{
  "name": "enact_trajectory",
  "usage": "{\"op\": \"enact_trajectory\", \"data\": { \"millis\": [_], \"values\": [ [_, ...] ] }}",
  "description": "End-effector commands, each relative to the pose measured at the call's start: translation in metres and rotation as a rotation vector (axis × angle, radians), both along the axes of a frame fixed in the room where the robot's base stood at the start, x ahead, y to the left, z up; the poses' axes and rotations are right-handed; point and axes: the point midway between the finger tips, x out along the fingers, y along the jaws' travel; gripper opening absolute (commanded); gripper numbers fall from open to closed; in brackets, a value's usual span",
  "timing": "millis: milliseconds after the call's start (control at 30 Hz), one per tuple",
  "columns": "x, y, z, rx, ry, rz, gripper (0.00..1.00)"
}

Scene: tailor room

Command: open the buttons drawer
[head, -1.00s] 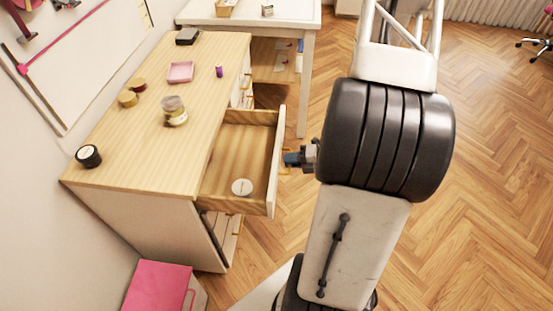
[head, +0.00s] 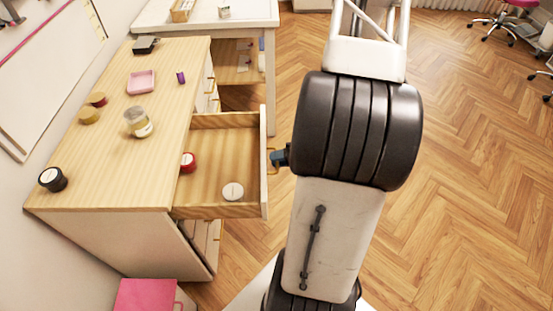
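The open drawer (head: 264,188) sticks out to the right from the wooden dresser (head: 112,180). Inside it lie a white round lid or tin (head: 233,191) near the front end and a red round item (head: 188,162) near the dresser side. No label for buttons is readable. A yellow handle (head: 271,168) is on the drawer's outer face. My gripper (head: 276,158) is at this handle, mostly hidden behind my arm. Its fingers are too small and covered to show whether they are closed on the handle.
On the dresser top stand a jar (head: 138,122), a pink tray (head: 141,82), a dark round container (head: 52,179) and a purple spool (head: 181,77). A white table (head: 240,12) stands behind. A pink box (head: 145,296) is at bottom left.

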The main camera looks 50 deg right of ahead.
Motion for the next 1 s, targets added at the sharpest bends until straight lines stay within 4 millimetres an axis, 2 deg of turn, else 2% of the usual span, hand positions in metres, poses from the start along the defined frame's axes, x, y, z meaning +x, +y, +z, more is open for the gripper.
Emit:
{"op": "enact_trajectory", "data": {
  "millis": [67,567,1000],
  "values": [
    [0.000,0.000,0.000,0.000,0.000,0.000,0.35],
    [-0.003,-0.003,0.001,0.000,0.000,0.000,0.35],
    [-0.028,-0.029,0.008,-0.002,0.000,-0.001,0.35]
  ]
}}
